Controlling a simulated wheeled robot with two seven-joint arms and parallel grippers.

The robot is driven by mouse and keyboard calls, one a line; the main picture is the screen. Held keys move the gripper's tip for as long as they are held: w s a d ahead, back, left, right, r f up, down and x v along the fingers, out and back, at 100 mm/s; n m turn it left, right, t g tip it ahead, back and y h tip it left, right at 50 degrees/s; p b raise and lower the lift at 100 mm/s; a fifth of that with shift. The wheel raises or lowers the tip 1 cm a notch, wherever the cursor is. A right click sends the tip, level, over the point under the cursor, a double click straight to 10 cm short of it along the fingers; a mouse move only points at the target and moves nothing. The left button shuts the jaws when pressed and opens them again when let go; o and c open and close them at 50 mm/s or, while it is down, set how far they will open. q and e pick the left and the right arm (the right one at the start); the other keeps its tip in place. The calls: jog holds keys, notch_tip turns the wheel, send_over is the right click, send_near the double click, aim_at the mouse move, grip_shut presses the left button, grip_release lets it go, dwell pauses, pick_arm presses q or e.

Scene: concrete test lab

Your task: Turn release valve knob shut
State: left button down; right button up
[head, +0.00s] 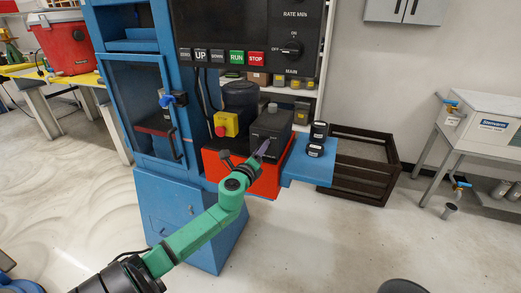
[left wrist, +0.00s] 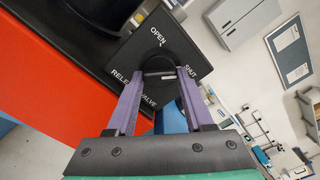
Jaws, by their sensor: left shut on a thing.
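The release valve knob (left wrist: 158,64) is a dark round knob on a black plate (left wrist: 187,52) in the left wrist view. The plate reads OPEN at its upper edge, SHUT to the right and RELEASE VALVE below. My left gripper (left wrist: 160,86) has purple fingers on either side of the knob and is shut on it. In the head view the left gripper (head: 263,148) reaches the front of the dark valve box (head: 272,123), and the knob is hidden there by the fingers. My right gripper is not in view.
The valve box sits on a red base (head: 225,165) of the blue machine (head: 180,215). A yellow box with a red button (head: 226,124) is to its left. A blue shelf (head: 313,173) with two black items is to its right, before a dark wooden crate (head: 365,187).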

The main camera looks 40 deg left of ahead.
pick_arm(q)
jog(key=shift+f+m, duration=0.1)
jog(key=shift+m, duration=0.5)
jog(key=shift+c, duration=1.4)
grip_release()
jog(key=shift+s, duration=0.1)
jog(key=b+v, duration=0.1)
jog(key=v, duration=1.3)
jog(key=shift+s, duration=0.2)
jog(key=shift+d, duration=0.15)
